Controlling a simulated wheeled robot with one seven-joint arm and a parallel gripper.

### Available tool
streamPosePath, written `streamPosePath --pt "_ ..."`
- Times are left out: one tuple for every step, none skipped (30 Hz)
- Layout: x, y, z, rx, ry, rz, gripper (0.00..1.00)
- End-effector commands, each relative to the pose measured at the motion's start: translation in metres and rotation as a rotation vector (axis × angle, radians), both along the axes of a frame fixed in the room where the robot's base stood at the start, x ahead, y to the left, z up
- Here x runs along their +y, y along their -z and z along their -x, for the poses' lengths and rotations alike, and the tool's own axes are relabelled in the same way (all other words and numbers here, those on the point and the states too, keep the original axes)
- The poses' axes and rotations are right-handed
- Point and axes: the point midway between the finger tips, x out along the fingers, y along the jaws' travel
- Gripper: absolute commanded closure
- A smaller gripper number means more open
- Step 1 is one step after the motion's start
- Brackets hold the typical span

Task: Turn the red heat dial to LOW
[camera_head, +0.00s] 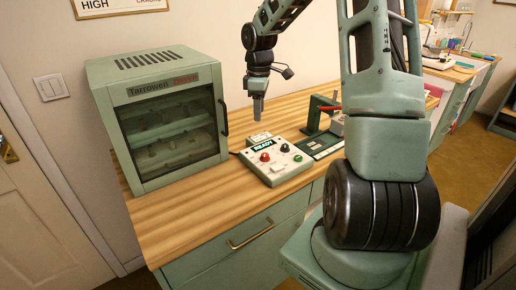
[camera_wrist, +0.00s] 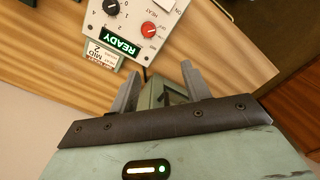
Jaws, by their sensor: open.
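The red heat dial (camera_head: 265,157) is a round knob on the pale control box (camera_head: 277,170) on the wooden bench. In the wrist view the red dial (camera_wrist: 149,30) sits near the HEAT lettering, beside a green READY display (camera_wrist: 120,43). The small marks around it are too blurred to tell its setting. My gripper (camera_head: 258,116) hangs above the bench behind the box, pointing down. In the wrist view its two fingers (camera_wrist: 161,83) are spread with nothing between them. The gripper is apart from the dial.
A black dial (camera_head: 284,148) sits beside the red one. A card reading MID 2 (camera_wrist: 98,51) stands by the display. A green glass-fronted cabinet (camera_head: 160,120) stands left of the box. A green stand (camera_head: 318,115) is to the right. Bare bench lies in front of the cabinet.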

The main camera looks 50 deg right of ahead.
Motion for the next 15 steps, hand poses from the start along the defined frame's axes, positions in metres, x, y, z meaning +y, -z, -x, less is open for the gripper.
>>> streamPosePath --pt "-0.015 0.002 0.003 -0.002 0.01 -0.001 0.53" --pt "-0.021 0.003 0.005 -0.001 0.012 -0.001 0.53" --pt "-0.026 0.003 0.006 -0.001 0.013 0.0 0.53" --pt "-0.029 0.004 0.007 -0.001 0.013 0.001 0.53" --pt "-0.03 0.005 0.008 -0.001 0.013 0.001 0.53" --pt "-0.031 0.007 0.008 0.0 0.013 0.001 0.53" --pt "-0.031 0.009 0.008 0.0 0.013 0.001 0.53" --pt "-0.031 0.012 0.008 0.001 0.012 0.0 0.53" --pt "-0.031 0.017 0.008 0.003 0.012 -0.001 0.53" --pt "-0.031 0.021 0.008 0.002 0.012 -0.001 0.53" --pt "-0.03 0.026 0.008 0.003 0.011 -0.001 0.53" --pt "-0.03 0.034 0.008 0.002 0.011 -0.002 0.53" --pt "-0.03 0.039 0.008 0.002 0.011 -0.002 0.53" --pt "-0.03 0.046 0.008 0.004 0.01 -0.002 0.53" --pt "-0.029 0.054 0.008 0.003 0.011 -0.003 0.53"
